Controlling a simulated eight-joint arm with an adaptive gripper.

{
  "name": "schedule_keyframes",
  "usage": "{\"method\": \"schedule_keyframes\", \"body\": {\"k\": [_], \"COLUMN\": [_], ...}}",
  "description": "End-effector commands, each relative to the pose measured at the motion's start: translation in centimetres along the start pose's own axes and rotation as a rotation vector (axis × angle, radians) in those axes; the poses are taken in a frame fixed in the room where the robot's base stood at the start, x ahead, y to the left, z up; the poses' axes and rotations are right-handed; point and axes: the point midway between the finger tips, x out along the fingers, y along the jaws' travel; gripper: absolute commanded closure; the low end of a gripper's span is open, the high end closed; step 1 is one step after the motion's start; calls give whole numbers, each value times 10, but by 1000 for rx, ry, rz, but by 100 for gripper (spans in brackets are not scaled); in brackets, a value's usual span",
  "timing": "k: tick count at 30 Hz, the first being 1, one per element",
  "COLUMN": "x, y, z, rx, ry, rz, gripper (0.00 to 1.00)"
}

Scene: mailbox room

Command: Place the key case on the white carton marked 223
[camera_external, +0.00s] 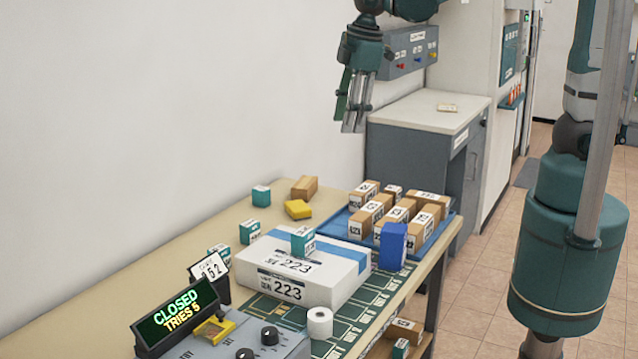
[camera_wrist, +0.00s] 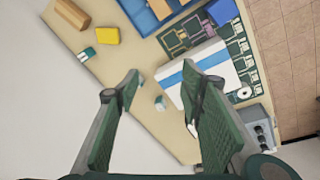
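The white carton marked 223 (camera_external: 330,279) sits on the table with a blue stripe across its top. A small teal box (camera_external: 303,241) stands on it. The carton also shows in the wrist view (camera_wrist: 178,95), partly hidden by a finger. I cannot tell for certain which thing is the key case; a yellow block (camera_external: 298,209) lies behind the carton, and it shows in the wrist view (camera_wrist: 107,35). A blue upright block (camera_external: 391,246) stands right of the carton. My gripper (camera_external: 353,130) is high above the table, fingers apart and empty (camera_wrist: 163,80).
A blue tray (camera_external: 337,222) holds several brown boxes. A brown box (camera_external: 304,188) and several teal boxes (camera_external: 261,196) stand behind the carton. A white roll (camera_external: 320,323) and a control box with a CLOSED display (camera_external: 178,317) are in front. A grey cabinet (camera_external: 425,112) stands beyond.

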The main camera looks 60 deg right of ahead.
Motion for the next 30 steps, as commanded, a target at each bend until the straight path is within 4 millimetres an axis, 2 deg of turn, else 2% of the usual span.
{"method": "schedule_keyframes", "body": {"k": [3,12,30], "x": [-11,-34,-61], "y": [9,23,30], "z": [25,80,186], "rx": [76,262,632], "ry": [26,95,241], "rz": [17,58,142], "gripper": [61,61,61]}}
